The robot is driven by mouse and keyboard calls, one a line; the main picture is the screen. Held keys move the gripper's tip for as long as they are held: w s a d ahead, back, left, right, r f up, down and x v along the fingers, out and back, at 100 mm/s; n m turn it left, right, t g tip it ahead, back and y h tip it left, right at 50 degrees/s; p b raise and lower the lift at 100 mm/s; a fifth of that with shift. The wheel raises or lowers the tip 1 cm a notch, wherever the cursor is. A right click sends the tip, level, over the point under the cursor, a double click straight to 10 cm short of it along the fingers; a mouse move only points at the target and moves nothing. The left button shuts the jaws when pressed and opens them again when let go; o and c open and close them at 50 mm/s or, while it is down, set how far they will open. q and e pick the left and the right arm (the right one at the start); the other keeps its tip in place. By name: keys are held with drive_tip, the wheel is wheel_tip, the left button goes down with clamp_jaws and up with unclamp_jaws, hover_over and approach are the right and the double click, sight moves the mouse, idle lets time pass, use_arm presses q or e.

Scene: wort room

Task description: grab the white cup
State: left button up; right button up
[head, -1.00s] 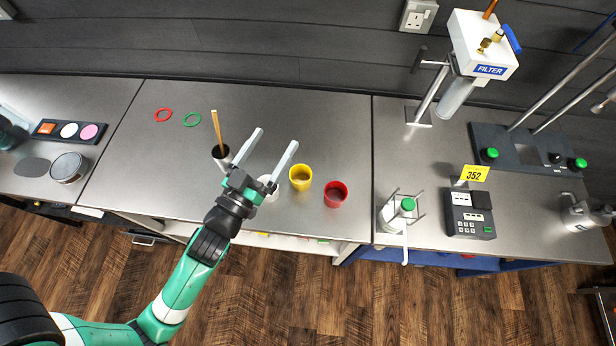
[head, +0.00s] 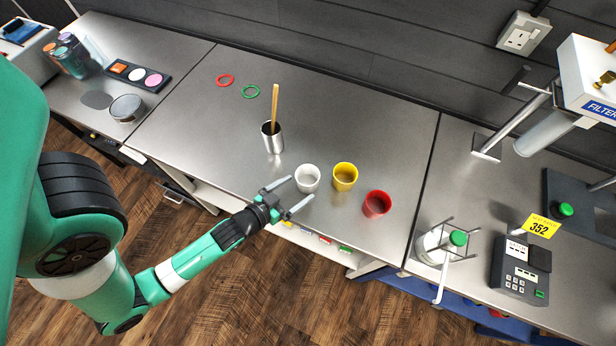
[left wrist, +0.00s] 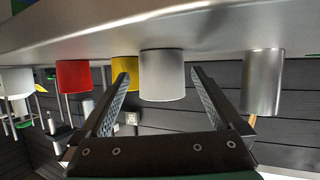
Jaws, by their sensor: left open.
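The white cup (head: 307,177) stands upright on the steel bench, left of the yellow cup (head: 345,176). My left gripper (head: 297,195) is at the bench's front edge, just in front of the white cup, with its fingers apart and pointing toward it. In the left wrist view the picture is upside down; the white cup (left wrist: 162,75) shows beyond and between the open, empty fingers (left wrist: 160,85). The cup does not appear to touch either finger. My right gripper is not in view.
A red cup (head: 376,204) stands right of the yellow cup. A metal pot (head: 272,140) with a wooden stick stands behind and left of the white cup. Red (head: 225,80) and green (head: 250,91) rings lie farther back.

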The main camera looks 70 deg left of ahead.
sight(315, 177)
use_arm(q)
drive_tip(key=shift+x, duration=2.75)
drive_tip(key=shift+a+r, duration=0.1)
drive_tip(key=shift+r, duration=0.1)
drive_tip(key=shift+c, duration=0.2)
drive_tip(key=c, duration=1.2)
drive_tip(key=shift+r+p, duration=0.1)
drive_tip(key=shift+p, duration=0.2)
